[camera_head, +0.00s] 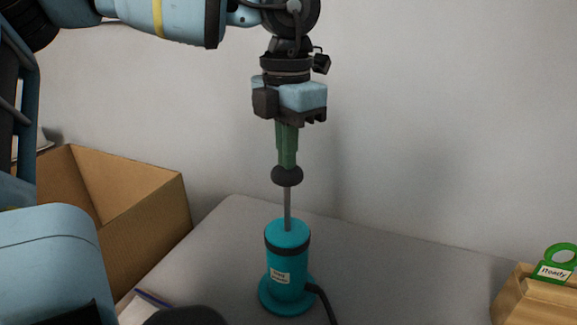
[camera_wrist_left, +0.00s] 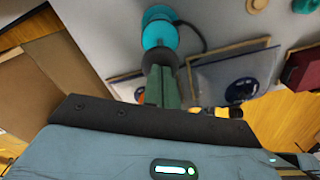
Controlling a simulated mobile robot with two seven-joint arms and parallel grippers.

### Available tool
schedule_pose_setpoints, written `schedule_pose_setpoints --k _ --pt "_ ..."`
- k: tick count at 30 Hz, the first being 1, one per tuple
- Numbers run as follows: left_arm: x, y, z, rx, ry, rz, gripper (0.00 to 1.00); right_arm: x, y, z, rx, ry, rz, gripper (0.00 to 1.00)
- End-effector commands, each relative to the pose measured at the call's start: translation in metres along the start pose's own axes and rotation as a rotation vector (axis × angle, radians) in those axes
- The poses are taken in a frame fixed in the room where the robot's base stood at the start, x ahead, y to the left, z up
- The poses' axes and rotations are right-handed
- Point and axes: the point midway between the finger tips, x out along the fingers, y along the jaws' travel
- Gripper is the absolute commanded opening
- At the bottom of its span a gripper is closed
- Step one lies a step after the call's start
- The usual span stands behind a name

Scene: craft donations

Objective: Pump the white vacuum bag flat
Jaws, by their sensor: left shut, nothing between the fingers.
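The teal pump (camera_head: 287,262) stands upright on the grey table, with a small label on its front. Its thin metal rod (camera_head: 287,208) is out of the body and carries a dark round knob (camera_head: 287,176). My left gripper (camera_head: 287,163) points straight down with its green fingers shut, their tips at the top of the knob. I cannot tell whether they touch it. The pump also shows in the left wrist view (camera_wrist_left: 159,33), beyond the fingers. A black hose (camera_head: 324,300) leaves the pump's base. I cannot make out the white bag for certain. My right gripper is not in view.
An open cardboard box (camera_head: 150,205) stands at the left. A wooden block with a green-ringed "Ready" tag (camera_head: 555,268) is at the right. The left wrist view shows a flat greyish panel with a dark blue disc (camera_wrist_left: 241,90). The table behind the pump is clear.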

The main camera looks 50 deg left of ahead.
Motion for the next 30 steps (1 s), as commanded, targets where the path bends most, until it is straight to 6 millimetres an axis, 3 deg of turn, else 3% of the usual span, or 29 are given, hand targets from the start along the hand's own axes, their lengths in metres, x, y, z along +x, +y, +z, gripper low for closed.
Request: schedule_pose_setpoints --k 30 --pt "0.069 -0.001 -0.001 0.001 0.007 -0.003 0.0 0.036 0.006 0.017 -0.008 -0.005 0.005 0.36"
